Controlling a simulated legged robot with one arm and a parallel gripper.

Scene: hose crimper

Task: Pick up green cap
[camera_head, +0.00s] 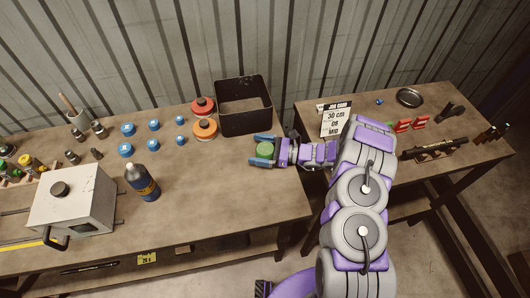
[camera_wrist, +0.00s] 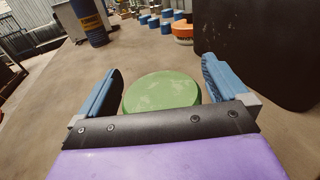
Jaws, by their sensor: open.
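The green cap (camera_head: 264,149) is a round, scuffed disc on the left workbench, near its right end and in front of the black bin. In the wrist view the green cap (camera_wrist: 162,93) lies between the two blue fingers, with its near edge hidden by the gripper's black bar. My gripper (camera_head: 263,150) is open around the cap.
A black bin (camera_head: 243,122) stands just behind the cap. Orange (camera_head: 205,129) and red (camera_head: 202,107) caps lie left of the bin, with several blue caps (camera_head: 127,129) farther left. A dark bottle (camera_head: 142,183) stands at left. The bench (camera_head: 230,195) is clear in front of the cap.

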